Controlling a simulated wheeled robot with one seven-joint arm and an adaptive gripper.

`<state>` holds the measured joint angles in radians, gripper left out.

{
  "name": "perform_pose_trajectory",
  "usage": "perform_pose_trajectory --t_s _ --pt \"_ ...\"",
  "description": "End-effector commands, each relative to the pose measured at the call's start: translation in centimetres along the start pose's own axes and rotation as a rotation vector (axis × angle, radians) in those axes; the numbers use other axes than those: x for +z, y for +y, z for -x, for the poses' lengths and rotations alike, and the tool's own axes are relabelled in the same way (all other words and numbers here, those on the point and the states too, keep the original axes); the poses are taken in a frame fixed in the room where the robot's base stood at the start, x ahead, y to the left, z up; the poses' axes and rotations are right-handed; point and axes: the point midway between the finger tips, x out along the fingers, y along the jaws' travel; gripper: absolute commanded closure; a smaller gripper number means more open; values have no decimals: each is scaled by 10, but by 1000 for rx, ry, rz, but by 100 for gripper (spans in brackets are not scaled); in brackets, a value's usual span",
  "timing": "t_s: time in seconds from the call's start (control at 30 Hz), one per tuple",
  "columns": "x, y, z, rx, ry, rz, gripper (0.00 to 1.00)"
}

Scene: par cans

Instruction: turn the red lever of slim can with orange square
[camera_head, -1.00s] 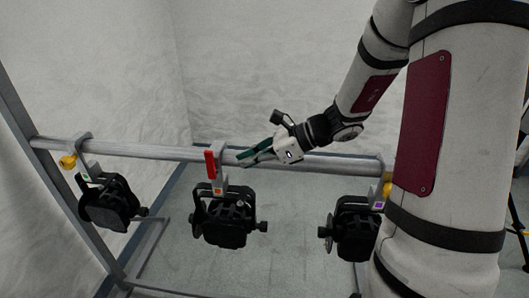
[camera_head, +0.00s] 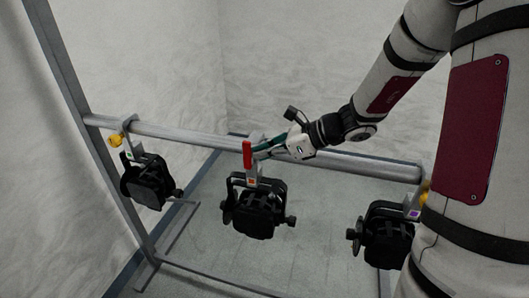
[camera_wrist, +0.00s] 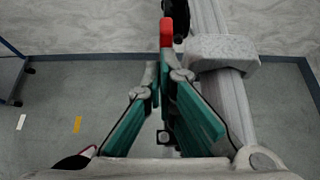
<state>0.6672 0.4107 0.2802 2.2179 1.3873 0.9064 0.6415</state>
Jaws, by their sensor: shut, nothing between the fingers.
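The slim can with the orange square (camera_head: 252,208) hangs from the rail in the middle of the head view. In the wrist view the red lever (camera_wrist: 166,33) is at the top middle, straight ahead of the fingertips. My gripper (camera_head: 262,150) is shut and empty, just to the right of the lever in the head view. Its green fingers (camera_wrist: 165,82) point at the lever in the wrist view. I cannot tell whether the tips touch it. Part of the can is hidden behind the fingers in the wrist view.
The metal rail (camera_head: 345,161) runs across, close beside my gripper. A can with a green square (camera_head: 148,181) and yellow knob hangs at left. Another with a purple square (camera_head: 388,236) hangs at right, partly behind my arm. The frame's upright post (camera_head: 78,102) stands at left.

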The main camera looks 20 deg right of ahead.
Motion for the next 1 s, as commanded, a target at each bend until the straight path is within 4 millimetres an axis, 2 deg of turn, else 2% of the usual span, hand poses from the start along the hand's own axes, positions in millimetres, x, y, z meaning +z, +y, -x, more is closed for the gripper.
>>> perform_pose_trajectory --t_s 0.63,1.0 --pt "11 2 -3 2 124 5 100" --pt "28 4 -13 3 357 13 100"
